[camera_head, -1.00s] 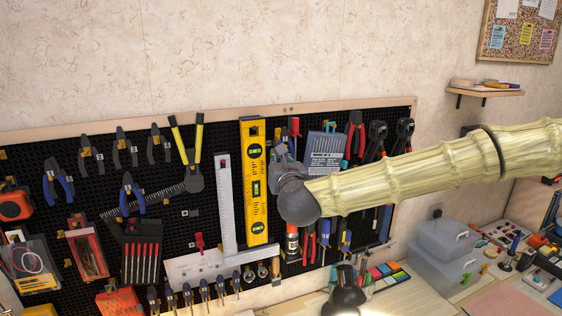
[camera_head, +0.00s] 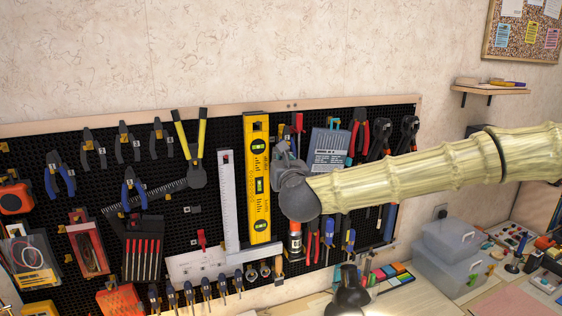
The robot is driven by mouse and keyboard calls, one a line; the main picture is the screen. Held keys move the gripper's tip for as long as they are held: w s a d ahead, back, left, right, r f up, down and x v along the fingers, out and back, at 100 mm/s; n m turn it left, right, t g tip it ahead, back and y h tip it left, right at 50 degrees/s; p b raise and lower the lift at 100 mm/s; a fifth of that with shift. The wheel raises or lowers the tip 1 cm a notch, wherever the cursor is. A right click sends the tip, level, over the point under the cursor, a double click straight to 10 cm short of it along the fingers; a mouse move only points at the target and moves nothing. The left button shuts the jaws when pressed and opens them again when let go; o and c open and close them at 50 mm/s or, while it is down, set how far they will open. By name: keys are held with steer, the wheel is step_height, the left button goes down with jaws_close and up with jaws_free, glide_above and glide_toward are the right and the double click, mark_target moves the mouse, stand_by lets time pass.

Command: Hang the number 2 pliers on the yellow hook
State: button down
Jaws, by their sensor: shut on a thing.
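My gripper (camera_head: 283,158) is in front of the pegboard, just right of the yellow spirit level. Its fingers point at the board and are mostly hidden by my wrist. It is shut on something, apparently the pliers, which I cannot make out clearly. Several pliers hang on the board, including a blue-handled pair (camera_head: 60,175), another blue-handled pair (camera_head: 133,187) and a red-handled pair (camera_head: 359,135). I cannot read a number 2 on any of them. A small yellow hook (camera_head: 4,147) shows at the board's left edge; I cannot tell if it is the task's hook.
The yellow spirit level (camera_head: 257,180) and steel ruler (camera_head: 229,205) hang close left of my gripper. A grey case (camera_head: 328,150) hangs close to its right. Screwdrivers line the board's lower edge. A black lamp (camera_head: 350,295) and clear boxes (camera_head: 445,255) stand below right.

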stand_by(0.4)
steer(key=c, duration=1.4)
jaws_free()
steer(key=shift+c, duration=0.2)
steer(key=shift+s, duration=0.1)
